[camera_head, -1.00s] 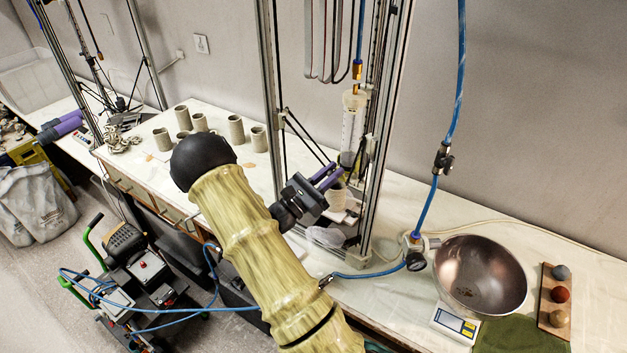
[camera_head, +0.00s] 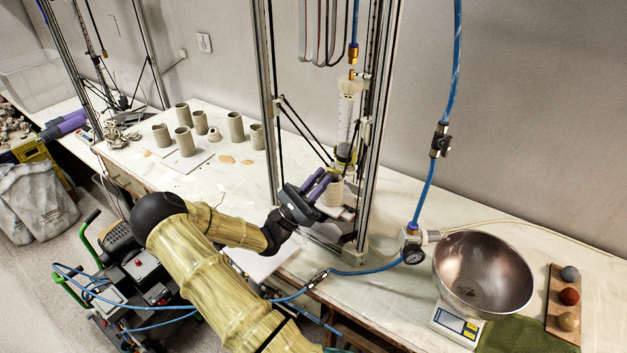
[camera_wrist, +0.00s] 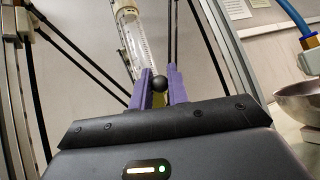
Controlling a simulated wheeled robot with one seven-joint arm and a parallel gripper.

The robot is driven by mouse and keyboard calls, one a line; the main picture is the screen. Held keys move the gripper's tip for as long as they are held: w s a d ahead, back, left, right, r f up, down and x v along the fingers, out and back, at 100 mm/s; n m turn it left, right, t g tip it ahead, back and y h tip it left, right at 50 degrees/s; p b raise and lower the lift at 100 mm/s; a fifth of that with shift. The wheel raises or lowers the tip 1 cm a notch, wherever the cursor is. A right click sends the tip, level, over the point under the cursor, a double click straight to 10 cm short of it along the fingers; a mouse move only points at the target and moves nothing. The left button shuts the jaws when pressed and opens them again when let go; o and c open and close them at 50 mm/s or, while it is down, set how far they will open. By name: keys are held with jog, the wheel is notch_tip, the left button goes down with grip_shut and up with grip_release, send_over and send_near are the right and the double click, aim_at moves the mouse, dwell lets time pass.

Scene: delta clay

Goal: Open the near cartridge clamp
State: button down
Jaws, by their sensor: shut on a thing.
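The near cartridge (camera_head: 346,112) is a clear tube with dark markings, upright inside the near printer frame. A dark and yellow-green clamp (camera_head: 345,154) sits around its lower end. My gripper (camera_head: 331,178) reaches into the frame from the left, with its purple fingers just below the clamp. In the wrist view, the fingers (camera_wrist: 159,90) are shut on a round black knob (camera_wrist: 159,83), with some yellow-green showing between them. The cartridge (camera_wrist: 133,42) rises behind the knob. My fingers hide most of the clamp's lever, so its position is unclear.
Metal posts (camera_head: 376,110) and black rods stand close around my gripper. A ridged clay cup (camera_head: 336,192) is beneath the cartridge. A blue hose (camera_head: 355,20) hangs above. A pressure gauge (camera_head: 412,254) and steel bowl (camera_head: 480,270) are to the right, several clay cups to the left.

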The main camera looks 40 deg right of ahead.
jog(key=shift+a+f, duration=0.15)
jog(key=shift+f, duration=0.5)
jog(key=c, duration=1.4)
grip_release()
jog(key=shift+r, duration=0.1)
jog(key=w+a+f+b, duration=0.1)
jog(key=w+a+b, duration=0.1)
jog(key=a, duration=0.5)
jog(key=w+a+f+b, duration=0.2)
jog(key=a, duration=0.6)
jog(key=shift+f, duration=0.15)
jog(key=shift+w, duration=0.1)
jog(key=shift+c, duration=0.5)
